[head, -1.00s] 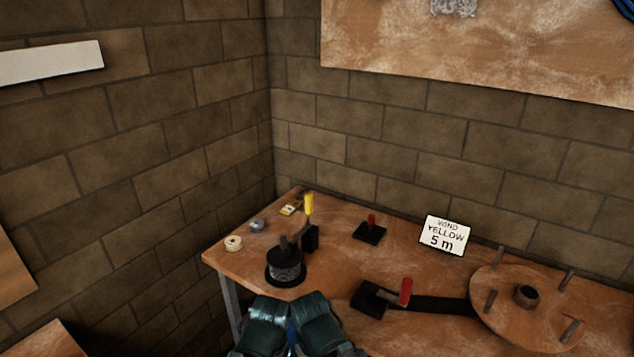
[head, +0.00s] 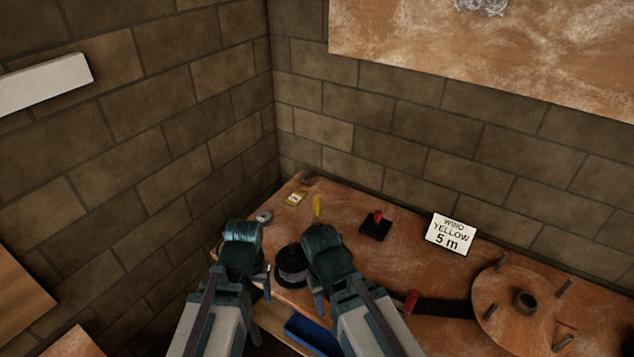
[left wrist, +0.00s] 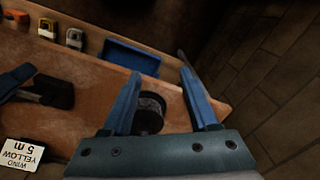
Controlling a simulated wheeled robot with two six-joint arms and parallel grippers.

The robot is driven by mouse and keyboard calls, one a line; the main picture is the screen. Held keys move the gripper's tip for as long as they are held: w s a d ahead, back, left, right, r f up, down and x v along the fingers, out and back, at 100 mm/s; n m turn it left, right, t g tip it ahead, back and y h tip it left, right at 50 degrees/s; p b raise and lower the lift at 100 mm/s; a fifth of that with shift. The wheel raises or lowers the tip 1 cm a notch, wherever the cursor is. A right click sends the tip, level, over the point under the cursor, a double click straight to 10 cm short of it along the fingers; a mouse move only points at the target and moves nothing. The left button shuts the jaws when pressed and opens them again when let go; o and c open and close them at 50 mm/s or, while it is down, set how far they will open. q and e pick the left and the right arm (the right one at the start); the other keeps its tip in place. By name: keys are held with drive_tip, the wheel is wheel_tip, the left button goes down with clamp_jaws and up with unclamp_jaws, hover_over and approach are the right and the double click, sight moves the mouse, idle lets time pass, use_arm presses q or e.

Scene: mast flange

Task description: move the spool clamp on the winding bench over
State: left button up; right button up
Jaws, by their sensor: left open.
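The handle looks roughly upright; the clamp's lower part is hidden behind my right arm. My left gripper (head: 246,264) is open just left of the spool in the head view. In the left wrist view its two blue fingers (left wrist: 160,76) are spread, and the spool (left wrist: 149,116) shows between and beyond them, nearer the left finger. I see no contact. My right gripper (head: 320,278) is right of the spool; its jaws are not clear.
A blue tray (head: 312,336) lies at the bench's front. A small red-handled clamp (head: 376,226) and the sign "WIND YELLOW 5 m" (head: 451,234) stand farther right. A round wooden winder with pegs (head: 500,325) fills the right end.

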use_arm(q)
wheel_tip(320, 180, up, 7)
drive_tip(key=w+a+p, duration=0.2)
drive_tip(key=w+p, duration=0.1)
drive_tip(key=p, duration=0.1)
use_arm(e)
wheel_tip(320, 180, up, 10)
drive_tip(key=p, duration=0.4)
use_arm(q)
drive_tip(key=m+t+h+b, duration=0.2)
drive_tip(key=m+t+h, duration=0.15)
drive_tip(key=m, duration=0.25)
approach(315, 200)
drive_tip(key=b+x, duration=1.1)
drive_tip(key=x, duration=0.2)
drive_tip(key=shift+a+f, duration=0.1)
use_arm(e)
wheel_tip(315, 200, down, 13)
drive_tip(key=shift+r, duration=0.2)
use_arm(q)
clamp_jaws()
drive_tip(key=shift+y, duration=0.25)
